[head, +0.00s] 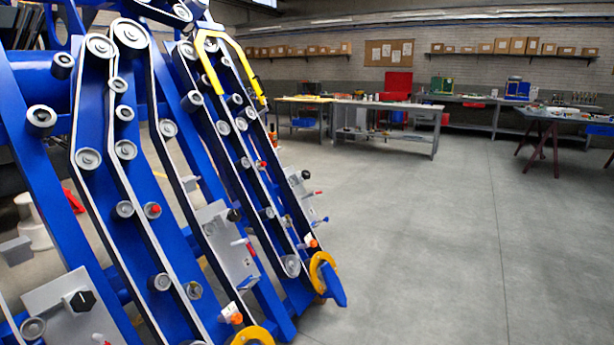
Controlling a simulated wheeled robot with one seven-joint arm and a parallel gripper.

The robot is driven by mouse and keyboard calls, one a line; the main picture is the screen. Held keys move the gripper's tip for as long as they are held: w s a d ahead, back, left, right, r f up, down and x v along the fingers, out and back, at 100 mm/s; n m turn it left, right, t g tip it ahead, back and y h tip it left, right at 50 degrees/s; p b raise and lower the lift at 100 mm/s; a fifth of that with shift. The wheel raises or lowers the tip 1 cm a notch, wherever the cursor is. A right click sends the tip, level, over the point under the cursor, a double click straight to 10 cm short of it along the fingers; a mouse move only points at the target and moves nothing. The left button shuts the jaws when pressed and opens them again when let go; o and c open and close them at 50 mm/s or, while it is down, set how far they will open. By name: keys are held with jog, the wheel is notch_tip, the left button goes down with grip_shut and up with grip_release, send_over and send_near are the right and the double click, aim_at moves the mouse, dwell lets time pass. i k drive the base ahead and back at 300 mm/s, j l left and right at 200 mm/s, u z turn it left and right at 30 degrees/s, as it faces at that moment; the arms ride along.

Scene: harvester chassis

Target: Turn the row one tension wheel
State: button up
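The blue harvester chassis (175,235) fills the left side of the head view, with several slanted rows of grey wheels and dark belts. Grey plates carry black knobs; one knob (81,301) is at the lower left, another (234,215) is on the middle plate, and a smaller one (305,174) is farther right. Yellow-orange ring wheels sit at the row bottoms, one (322,272) at the right and one (252,336) cut by the bottom edge. I cannot tell which part is the row one tension wheel. My gripper is not in view.
A bent yellow bar (211,72) stands at the chassis top. Open concrete floor (430,240) lies to the right. Workbenches (385,125) and a dark-legged table (545,125) stand toward the back, with shelves of boxes (510,45) on the wall.

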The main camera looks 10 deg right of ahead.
aim_at(306, 175)
jog(key=i, duration=0.4)
jog(key=i+l+z, duration=0.15)
jog(key=i+z, duration=0.25)
jog(key=i, duration=0.55)
jog(key=i+j+z, duration=0.15)
jog(key=i+z, duration=0.3)
jog(key=i, duration=0.5)
jog(key=i+l+u, duration=0.2)
jog(key=i, duration=0.9)
jog(key=i+j+u, duration=0.1)
jog(key=i+u, duration=0.15)
jog(key=u, duration=0.15)
jog(key=i+u, duration=0.5)
jog(key=u, duration=0.25)
jog(key=i+u, duration=0.1)
jog(key=i, duration=0.15)
